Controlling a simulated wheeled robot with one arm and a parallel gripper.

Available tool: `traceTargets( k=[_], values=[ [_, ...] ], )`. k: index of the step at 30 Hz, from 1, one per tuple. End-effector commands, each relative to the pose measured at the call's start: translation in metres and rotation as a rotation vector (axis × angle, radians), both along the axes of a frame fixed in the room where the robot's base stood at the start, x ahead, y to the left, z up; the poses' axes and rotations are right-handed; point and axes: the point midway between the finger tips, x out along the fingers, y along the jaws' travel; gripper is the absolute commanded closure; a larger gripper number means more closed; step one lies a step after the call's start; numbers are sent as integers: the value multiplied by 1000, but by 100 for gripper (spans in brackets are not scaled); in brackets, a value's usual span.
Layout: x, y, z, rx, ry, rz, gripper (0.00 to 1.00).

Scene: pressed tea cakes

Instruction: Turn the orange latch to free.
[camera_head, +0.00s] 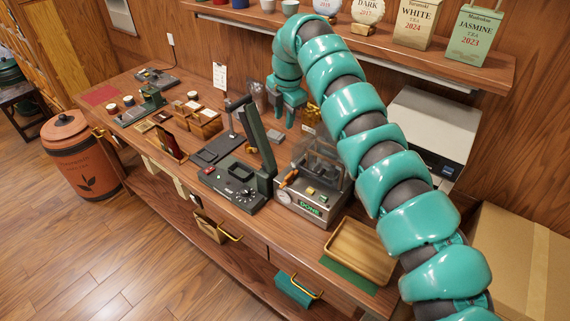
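The orange latch (289,178) is a small orange-handled lever at the front left of a grey metal machine (283,194). The machine has a clear hood (320,158), a round dial and a green display reading "DONE". My gripper (290,122) hangs from the teal arm, pointing down, behind and above the machine, near the back of the counter. It is apart from the latch. The fingers are small in this view, and I cannot tell whether they are open or shut. The latch's exact angle is too small to read.
A dark press (232,187) with a raised lid stands just left of the machine. A wooden tray (360,250) lies to its right on a green mat. A white boxy appliance (432,130) stands behind my arm. Tea tins line the shelf (400,55) above.

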Motion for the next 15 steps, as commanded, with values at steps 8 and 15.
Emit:
traceTargets(
  k=[8, 15],
  values=[
    [-38, -16, -12, -88, 154, 239, 67],
    [-37, -17, -25, -90, 153, 249, 67]
  ],
)
